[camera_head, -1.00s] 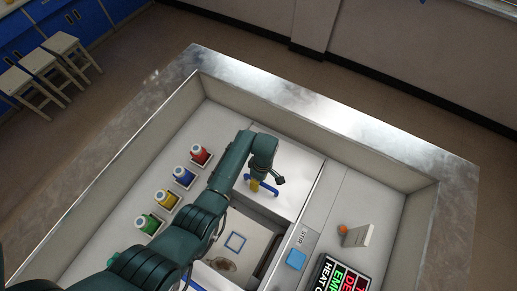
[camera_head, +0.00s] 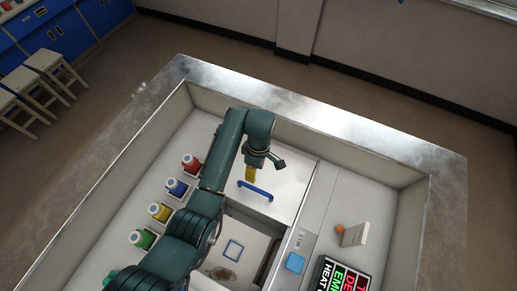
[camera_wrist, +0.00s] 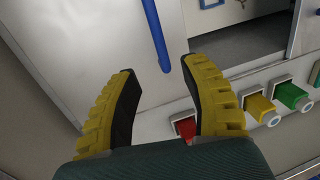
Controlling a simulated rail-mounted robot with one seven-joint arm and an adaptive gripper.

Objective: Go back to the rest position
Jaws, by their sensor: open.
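My gripper (camera_head: 251,174) is in the air above the white panel with the blue handle (camera_head: 255,190), in the upper middle of the walled bench. In the wrist view my yellow, black-padded fingers (camera_wrist: 160,85) are spread apart with nothing between them. The blue handle (camera_wrist: 157,38) shows there beyond the fingertips. In the head view the handle lies just below the gripper in the picture, and I see clear space between them.
An opening with a blue square outline (camera_head: 233,250) lies beside the panel. At right are a blue button (camera_head: 295,262), display (camera_head: 343,277) and small white block (camera_head: 354,235).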

